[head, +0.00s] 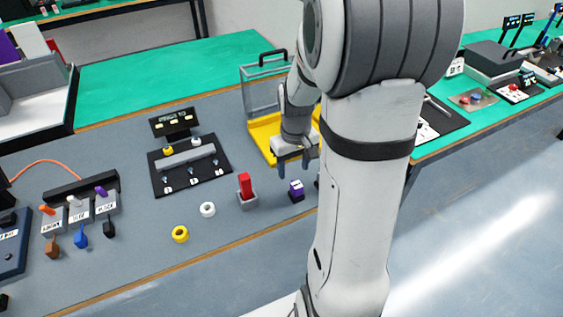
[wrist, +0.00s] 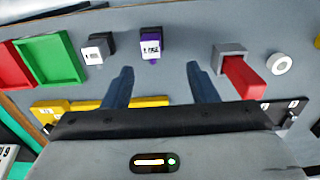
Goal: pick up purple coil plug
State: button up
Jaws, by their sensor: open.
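The purple coil plug (head: 296,190) stands on the grey bench, a small purple block with a white label on its face. It also shows in the wrist view (wrist: 152,46), beyond and between my fingertips. My gripper (head: 296,160) is above and just behind the plug in the head view, pointing down. In the wrist view my gripper (wrist: 158,72) has its two fingers wide apart with nothing between them. The fingers do not touch the plug.
A grey holder with a red block (head: 246,186) stands close left of the plug. White ring (head: 208,209) and yellow ring (head: 180,234) lie farther left. A dark block with a white label (wrist: 98,48) and green tray (wrist: 50,59) are on the plug's other side. A yellow-based clear bin (head: 262,128) is behind.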

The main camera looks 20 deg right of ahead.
aim_at(297, 184)
jog(key=shift+w+d+f, duration=0.2)
jog(key=shift+d+f, duration=0.25)
jog(key=shift+f, duration=0.35)
jog(key=f, duration=0.7)
jog(key=shift+s+d+f, duration=0.1)
jog(key=shift+s+d, duration=0.1)
jog(key=shift+d, duration=0.05)
jog(key=c, duration=1.1)
